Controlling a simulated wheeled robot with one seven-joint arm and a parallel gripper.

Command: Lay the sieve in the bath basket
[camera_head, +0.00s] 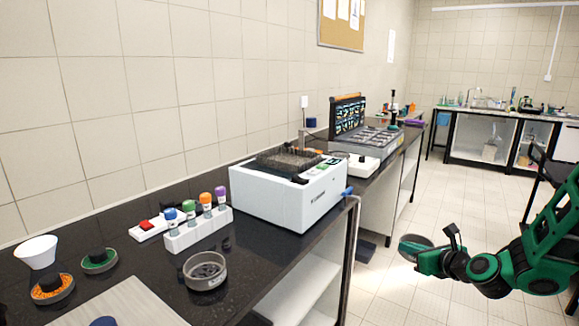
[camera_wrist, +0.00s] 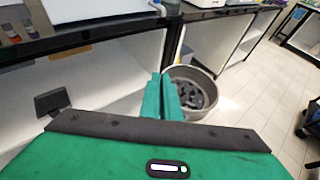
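My gripper (camera_head: 418,258) is shut on the rim of a round grey sieve (camera_head: 410,240) and holds it out over the floor, right of the counter. In the wrist view the green fingers (camera_wrist: 165,98) pinch the near left rim of the sieve (camera_wrist: 205,112), and dark patches show inside it. The white bath (camera_head: 290,200) stands on the black counter to the left of my gripper. Its dark wire basket (camera_head: 288,160) sits in the top, and the inside of the basket is hard to make out.
A second round grey dish (camera_head: 205,271) is near the counter's front edge. A tube rack (camera_head: 198,231), a red-button switch (camera_head: 147,226), a white bowl (camera_head: 37,252) and two dark-knobbed discs are to the left. A laptop-like instrument (camera_head: 362,130) stands behind the bath.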

